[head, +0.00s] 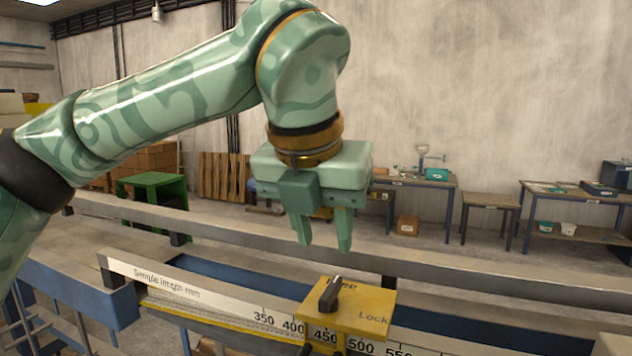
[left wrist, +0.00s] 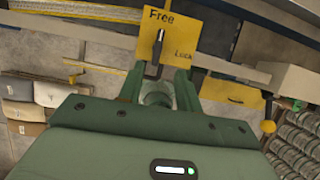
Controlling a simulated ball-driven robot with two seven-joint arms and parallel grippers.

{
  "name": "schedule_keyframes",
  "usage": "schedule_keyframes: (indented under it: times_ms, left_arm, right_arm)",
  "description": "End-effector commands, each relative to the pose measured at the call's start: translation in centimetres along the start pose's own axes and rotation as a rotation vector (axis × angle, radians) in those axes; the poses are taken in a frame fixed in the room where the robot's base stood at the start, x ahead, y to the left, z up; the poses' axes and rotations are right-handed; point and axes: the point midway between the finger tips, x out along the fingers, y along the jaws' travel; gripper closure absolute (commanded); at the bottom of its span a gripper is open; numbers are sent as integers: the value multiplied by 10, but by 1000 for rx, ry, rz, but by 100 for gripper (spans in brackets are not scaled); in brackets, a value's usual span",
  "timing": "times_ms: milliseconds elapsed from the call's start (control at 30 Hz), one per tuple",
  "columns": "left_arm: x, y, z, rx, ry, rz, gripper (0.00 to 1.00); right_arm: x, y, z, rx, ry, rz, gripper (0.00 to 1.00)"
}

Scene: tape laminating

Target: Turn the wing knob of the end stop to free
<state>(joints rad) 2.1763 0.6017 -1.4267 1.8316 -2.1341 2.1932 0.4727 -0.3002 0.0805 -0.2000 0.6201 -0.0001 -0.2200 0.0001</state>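The end stop is a yellow block (head: 365,307) on the ruled rail in the head view, marked Free and Lock. Its black wing knob (head: 330,294) stands on top, with its long axis pointing toward the Free label and partly covering it. The left wrist view also shows the block (left wrist: 205,32) and the knob (left wrist: 156,55), whose upper end points toward Free. My left gripper (head: 325,246) points down above the knob, apart from it. Its two fingers (left wrist: 160,90) are spread with nothing between them. My right gripper is not in view.
A white scale (head: 190,287) runs along the rail under the end stop. A long grey beam (head: 450,262) lies behind it. The left wrist view shows a yellow ball-ended lever (left wrist: 268,127) and several stacked rolls (left wrist: 297,140) at right. Workbenches (head: 420,182) stand far back.

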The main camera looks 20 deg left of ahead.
Motion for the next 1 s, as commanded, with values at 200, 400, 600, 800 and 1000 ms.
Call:
schedule_keyframes:
  times_ms: [200,400,600,800,1000]
  left_arm:
    - [-49,0,0,0,-3,0,65]
    - [-65,0,0,1,0,0,65]
    - [-66,0,0,1,1,0,65]
    - [-66,0,0,1,0,0,65]
    - [-66,0,0,1,0,0,65]
  right_arm:
    - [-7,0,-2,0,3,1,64]
    - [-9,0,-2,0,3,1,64]
    - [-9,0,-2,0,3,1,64]
    - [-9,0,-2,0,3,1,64]
    - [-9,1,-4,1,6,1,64]
